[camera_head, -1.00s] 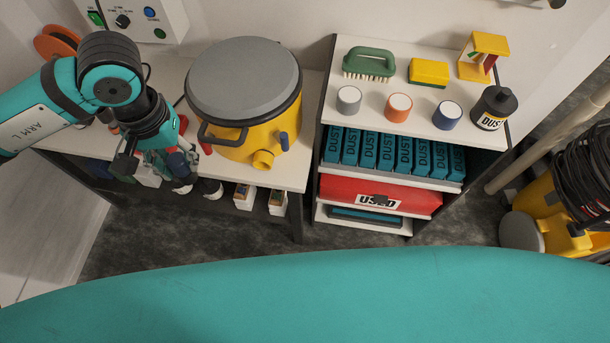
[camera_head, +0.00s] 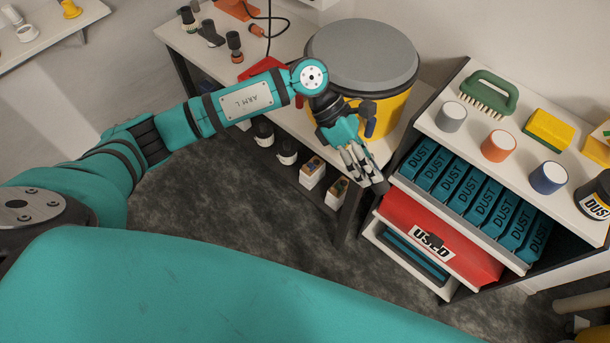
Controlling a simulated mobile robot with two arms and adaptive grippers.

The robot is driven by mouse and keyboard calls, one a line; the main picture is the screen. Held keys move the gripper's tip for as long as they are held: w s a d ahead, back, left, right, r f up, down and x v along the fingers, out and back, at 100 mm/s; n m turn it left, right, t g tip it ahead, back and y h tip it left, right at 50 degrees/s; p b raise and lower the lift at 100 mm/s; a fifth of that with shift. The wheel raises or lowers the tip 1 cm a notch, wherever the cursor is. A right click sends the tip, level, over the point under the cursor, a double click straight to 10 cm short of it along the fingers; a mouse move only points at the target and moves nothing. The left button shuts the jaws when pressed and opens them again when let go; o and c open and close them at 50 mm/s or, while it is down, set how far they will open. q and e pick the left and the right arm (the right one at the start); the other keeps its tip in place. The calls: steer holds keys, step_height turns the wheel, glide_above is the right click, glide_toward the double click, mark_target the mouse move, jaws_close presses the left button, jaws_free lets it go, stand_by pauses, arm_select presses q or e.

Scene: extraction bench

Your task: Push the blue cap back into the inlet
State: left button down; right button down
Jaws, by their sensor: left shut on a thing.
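The yellow vacuum drum (camera_head: 392,112) with a grey lid (camera_head: 362,52) stands at the right end of the white bench. My left gripper (camera_head: 366,172) hangs in front of the drum, fingers pointing down and to the right, past the bench's front edge. It is shut on what looks like the blue cap, mostly hidden between the fingers. The inlet on the drum's front is hidden behind the gripper and wrist. My right gripper is not in view.
The shelf unit (camera_head: 438,125) stands close on the right, with blue DUST boxes (camera_head: 470,188) and a red USED drawer (camera_head: 440,235). A green brush (camera_head: 490,93) and several cups stand on top. The floor in front is clear.

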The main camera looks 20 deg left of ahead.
arm_select(q)
steer(key=w+a+f+n+t+y+b, duration=0.1)
steer(key=a+f+n+t+b, duration=0.4)
steer(key=a+f+n+t, duration=0.8)
steer(key=a+n+t+y, duration=0.1)
steer(key=n+t, duration=0.3)
steer(key=t, duration=0.2)
steer(key=shift+f+t+y, duration=0.3)
steer(key=shift+y, duration=0.1)
steer(key=shift+w, duration=0.1)
steer(key=shift+b+x, duration=0.95)
steer(key=shift+x, duration=1.9)
steer(key=shift+a+b, duration=0.1)
steer(key=shift+b, duration=0.45)
